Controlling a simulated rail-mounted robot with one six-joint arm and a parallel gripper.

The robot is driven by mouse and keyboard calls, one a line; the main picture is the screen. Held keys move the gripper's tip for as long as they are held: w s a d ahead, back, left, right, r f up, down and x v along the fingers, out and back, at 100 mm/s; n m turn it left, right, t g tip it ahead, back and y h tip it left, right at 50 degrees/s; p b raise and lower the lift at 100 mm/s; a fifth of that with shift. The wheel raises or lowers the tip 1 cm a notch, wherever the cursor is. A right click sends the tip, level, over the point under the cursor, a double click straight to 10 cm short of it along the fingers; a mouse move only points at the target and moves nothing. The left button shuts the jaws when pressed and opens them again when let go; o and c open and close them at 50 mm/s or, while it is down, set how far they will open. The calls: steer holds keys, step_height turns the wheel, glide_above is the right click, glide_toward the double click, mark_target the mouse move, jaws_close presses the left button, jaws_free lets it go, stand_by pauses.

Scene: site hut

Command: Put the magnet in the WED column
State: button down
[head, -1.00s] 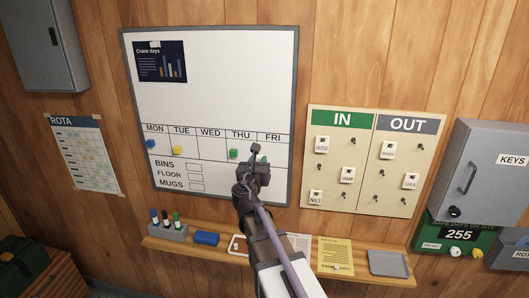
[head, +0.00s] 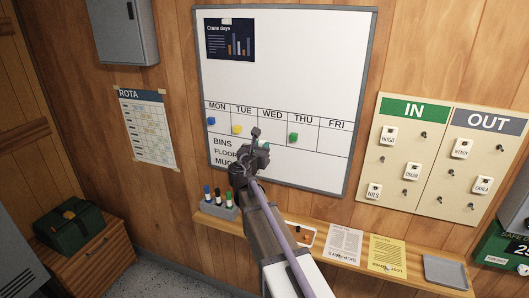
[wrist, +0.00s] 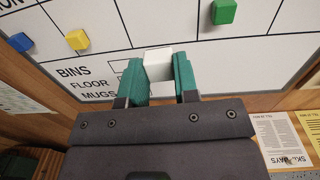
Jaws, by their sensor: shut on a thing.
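The white magnet (wrist: 158,64) is a small block held between the green fingertips of my gripper (wrist: 158,78) in the wrist view. In the head view my gripper (head: 261,146) is in front of the whiteboard's lower part, and the magnet is hidden there. The WED column (head: 272,129) lies between TUE and THU and shows no magnet on it. In the wrist view the held magnet appears over the lower edge of that column; I cannot tell whether it touches the board.
The whiteboard (head: 300,60) has a blue magnet (head: 211,121) under MON, a yellow one (head: 237,129) under TUE and a green one (head: 293,137) under THU. Below is a wooden shelf (head: 335,250) with pens and papers. The IN/OUT board (head: 405,205) hangs to the right.

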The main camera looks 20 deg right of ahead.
steer(key=shift+m+h, duration=0.3)
steer(key=shift+x, duration=3.95)
steer(key=shift+x, duration=0.95)
steer(key=shift+w+a+f, duration=0.1)
steer(key=shift+a, duration=0.05)
steer(key=c, duration=0.8)
jaws_free()
glide_toward(272, 131)
steer(key=v, duration=0.4)
steer(key=shift+a, duration=0.15)
